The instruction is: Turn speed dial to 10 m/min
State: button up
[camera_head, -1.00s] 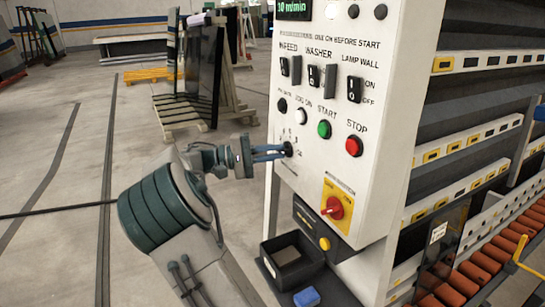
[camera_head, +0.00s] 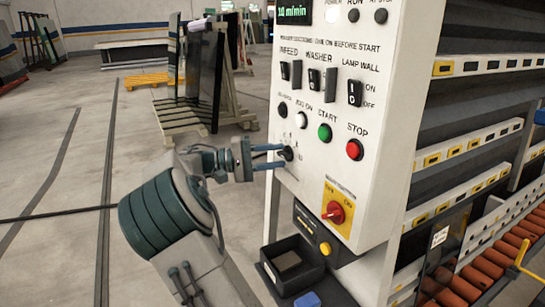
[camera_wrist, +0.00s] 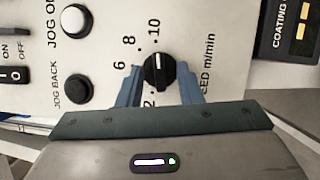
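The speed dial is a black round knob on the white control panel; it shows in the head view (camera_head: 287,154) and the wrist view (camera_wrist: 158,72). In the wrist view its white pointer mark faces up toward the printed 10. My gripper (camera_head: 280,157) is at the panel with its two blue fingers spread, one on each side of the dial. In the wrist view my gripper (camera_wrist: 162,84) shows gaps between its fingers and the knob. The green display (camera_head: 293,11) appears to read 10 m/min. Part of the dial's printed scale is hidden by the fingers.
Above the dial are a green start button (camera_head: 325,132), a red stop button (camera_head: 354,150) and black switches. A red rotary switch on yellow (camera_head: 337,212) is below right. A black tray (camera_head: 291,262) stands under the panel. Open floor lies to the left.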

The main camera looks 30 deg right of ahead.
jog(key=v, duration=1.3)
jog(key=shift+w+a, duration=0.15)
jog(key=shift+a, duration=0.25)
jog(key=shift+d+f, duration=0.1)
